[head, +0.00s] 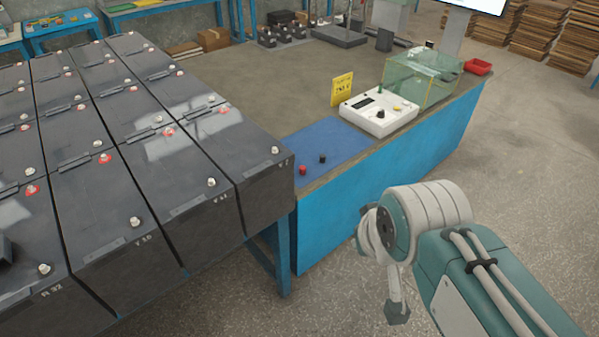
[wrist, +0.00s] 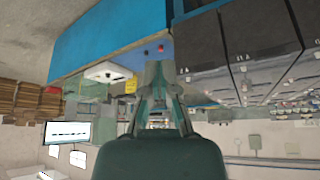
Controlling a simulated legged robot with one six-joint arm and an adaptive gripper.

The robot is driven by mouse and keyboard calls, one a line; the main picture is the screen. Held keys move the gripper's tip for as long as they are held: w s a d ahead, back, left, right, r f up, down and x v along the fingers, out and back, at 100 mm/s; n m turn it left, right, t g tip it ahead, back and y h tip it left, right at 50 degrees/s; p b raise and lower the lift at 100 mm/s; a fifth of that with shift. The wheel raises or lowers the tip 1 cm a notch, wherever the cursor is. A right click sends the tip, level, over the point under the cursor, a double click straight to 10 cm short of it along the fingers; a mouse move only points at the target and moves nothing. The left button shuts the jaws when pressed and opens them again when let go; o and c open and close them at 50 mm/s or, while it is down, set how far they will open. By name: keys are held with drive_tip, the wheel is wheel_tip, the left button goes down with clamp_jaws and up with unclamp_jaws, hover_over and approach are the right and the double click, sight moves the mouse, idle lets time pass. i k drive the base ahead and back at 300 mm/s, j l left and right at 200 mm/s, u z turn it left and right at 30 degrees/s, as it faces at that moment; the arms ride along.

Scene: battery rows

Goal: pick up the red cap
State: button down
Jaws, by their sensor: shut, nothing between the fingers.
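The red cap (head: 303,170) stands on the blue mat (head: 328,141) near the corner of the bench by the batteries. A black cap (head: 322,159) stands just right of it. In the wrist view, which is upside down, the red cap (wrist: 161,47) shows small beyond the fingers. My gripper (head: 397,312) hangs low in front of the bench, right of and apart from the red cap; only a dark tip shows clearly there. In the wrist view my gripper (wrist: 159,70) has its fingers together and holds nothing.
Rows of dark batteries (head: 185,150) fill the left, beside the mat. A white meter (head: 379,112), a yellow sign (head: 342,89), a clear green box (head: 423,76) and a red tray (head: 478,67) stand along the bench. The floor in front is clear.

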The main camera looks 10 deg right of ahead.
sight(302, 168)
drive_tip(key=i+l+u, duration=0.5)
drive_tip(key=i+l, duration=0.2)
drive_tip(key=i+l+u, duration=0.5)
drive_tip(key=l, duration=0.4)
drive_tip(key=i, duration=0.05)
